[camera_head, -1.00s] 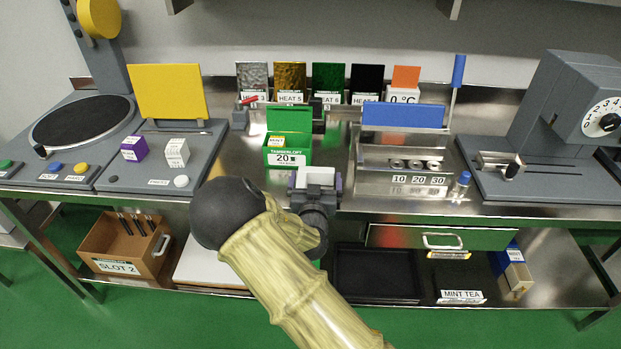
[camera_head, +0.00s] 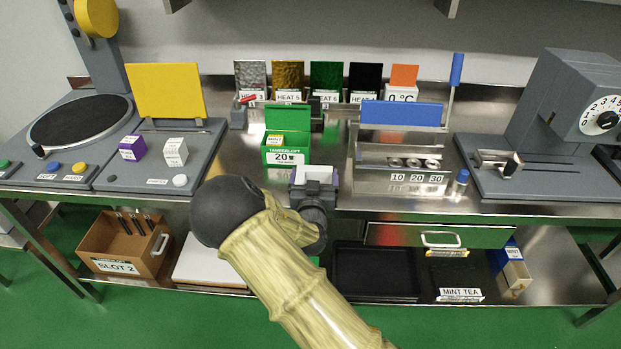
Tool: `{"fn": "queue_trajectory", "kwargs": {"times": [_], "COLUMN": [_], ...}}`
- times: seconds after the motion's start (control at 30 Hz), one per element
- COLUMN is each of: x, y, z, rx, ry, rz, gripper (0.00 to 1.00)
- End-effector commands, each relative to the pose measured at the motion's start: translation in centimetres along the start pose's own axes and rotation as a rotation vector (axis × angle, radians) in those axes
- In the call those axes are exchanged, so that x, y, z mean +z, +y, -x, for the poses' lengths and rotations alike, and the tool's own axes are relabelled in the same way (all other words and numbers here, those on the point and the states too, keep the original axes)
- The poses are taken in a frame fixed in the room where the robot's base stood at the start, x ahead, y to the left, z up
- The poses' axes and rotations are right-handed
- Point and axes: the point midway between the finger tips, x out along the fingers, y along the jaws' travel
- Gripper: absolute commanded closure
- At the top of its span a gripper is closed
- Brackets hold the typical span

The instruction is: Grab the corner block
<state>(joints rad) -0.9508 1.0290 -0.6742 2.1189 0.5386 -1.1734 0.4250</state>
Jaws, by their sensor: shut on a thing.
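My gripper (camera_head: 314,183) is at the front edge of the steel bench (camera_head: 230,180), in front of the green tea box and a little to its right. Its jaws are shut on a small white-topped block (camera_head: 314,173), which shows between the two fingers. The block's lower part is hidden by the jaws, so its full shape cannot be told. No other piece in view is clearly a corner block.
A blue-backed fixture (camera_head: 402,115) is to the right, and a grey station with a yellow panel (camera_head: 166,91) to the left. An open-front shelf with a black tray (camera_head: 375,275) lies below.

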Motion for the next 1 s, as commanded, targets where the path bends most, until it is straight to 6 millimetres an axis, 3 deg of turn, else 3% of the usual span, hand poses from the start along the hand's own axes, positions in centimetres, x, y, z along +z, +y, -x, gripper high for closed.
{"fn": "queue_trajectory", "kwargs": {"times": [0.27,0.73,1.0], "x": [-1.4,-8.9,-10.1], "y": [0.0,0.0,0.0], "z": [0.0,0.0,0.0], "rx": [0.001,-0.001,0.0], "ry": [0.003,0.003,0.001], "rz": [-0.003,-0.004,0.0], "gripper": [0.38,0.38,0.38]}}
